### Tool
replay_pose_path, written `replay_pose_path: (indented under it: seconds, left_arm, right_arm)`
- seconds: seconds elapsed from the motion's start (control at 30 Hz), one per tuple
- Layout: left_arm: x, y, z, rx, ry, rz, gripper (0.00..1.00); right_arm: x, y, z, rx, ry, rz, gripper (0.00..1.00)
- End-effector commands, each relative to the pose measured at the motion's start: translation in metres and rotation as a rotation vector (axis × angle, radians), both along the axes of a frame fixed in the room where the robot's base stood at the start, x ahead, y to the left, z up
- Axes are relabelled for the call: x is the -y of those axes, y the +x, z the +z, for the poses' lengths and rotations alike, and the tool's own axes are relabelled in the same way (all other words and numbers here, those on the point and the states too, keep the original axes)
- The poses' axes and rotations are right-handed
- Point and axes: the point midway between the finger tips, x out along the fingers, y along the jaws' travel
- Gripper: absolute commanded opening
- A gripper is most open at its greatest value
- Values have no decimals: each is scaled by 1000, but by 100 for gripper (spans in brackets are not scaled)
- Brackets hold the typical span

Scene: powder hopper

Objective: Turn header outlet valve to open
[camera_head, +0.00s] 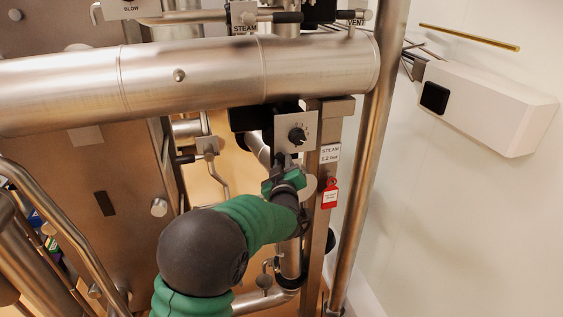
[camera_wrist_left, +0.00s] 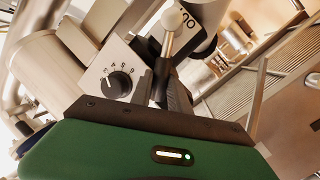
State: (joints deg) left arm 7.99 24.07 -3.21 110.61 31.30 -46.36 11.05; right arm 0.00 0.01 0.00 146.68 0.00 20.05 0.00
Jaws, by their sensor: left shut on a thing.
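My left gripper (camera_head: 284,163) reaches up from the bottom of the head view, just below a plate with a black dial knob (camera_head: 297,135). No label naming the header outlet valve is readable, and the lever's pivot is hidden. My right gripper is not in view.
A thick steel pipe (camera_head: 190,75) crosses above my arm. A vertical pipe (camera_head: 364,160) stands to the right. A red tag (camera_head: 330,193) hangs below a "STEAM 1.2 bar" label (camera_head: 330,153). A white wall box (camera_head: 485,105) is at right, with open room below it.

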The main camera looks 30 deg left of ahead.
Motion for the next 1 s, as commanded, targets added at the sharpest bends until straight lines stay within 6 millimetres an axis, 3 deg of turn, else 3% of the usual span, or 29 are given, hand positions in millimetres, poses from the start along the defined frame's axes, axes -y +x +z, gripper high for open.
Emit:
replay_pose_path:
  seconds: [0.6,1.0]
  left_arm:
    - [29,30,17,-395,320,-9,0]
    - [39,41,12,-519,432,-12,0]
  right_arm:
    - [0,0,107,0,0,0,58]
    - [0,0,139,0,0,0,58]
